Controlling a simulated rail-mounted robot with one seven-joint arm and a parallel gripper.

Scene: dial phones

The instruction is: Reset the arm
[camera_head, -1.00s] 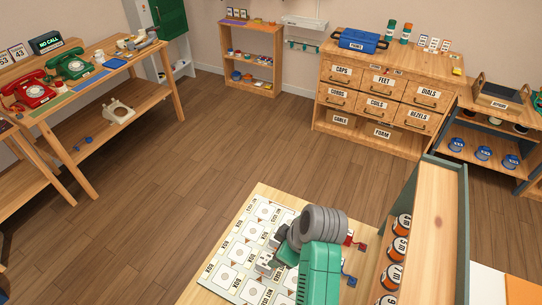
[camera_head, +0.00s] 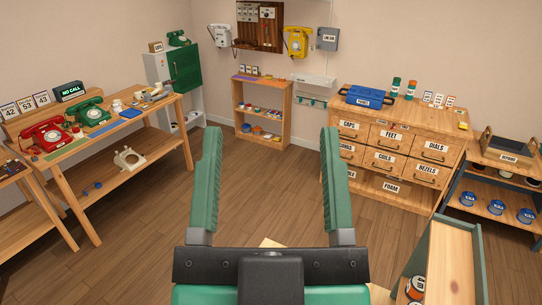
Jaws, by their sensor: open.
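My gripper (camera_head: 266,165) is in the lower middle of the head view, close to the camera. Its two green fingers point up and stand wide apart. Nothing is between them but the view of the floor and the far furniture. My gripper is held in the air and touches nothing that I can see. It hides most of the worktable with the printed sheet below.
A bench at left holds a red phone (camera_head: 45,135) and a green phone (camera_head: 89,112). A drawer cabinet (camera_head: 392,155) with a blue toolbox (camera_head: 366,97) stands at back right. A wooden shelf unit (camera_head: 440,265) is close at lower right. The middle floor (camera_head: 270,190) is clear.

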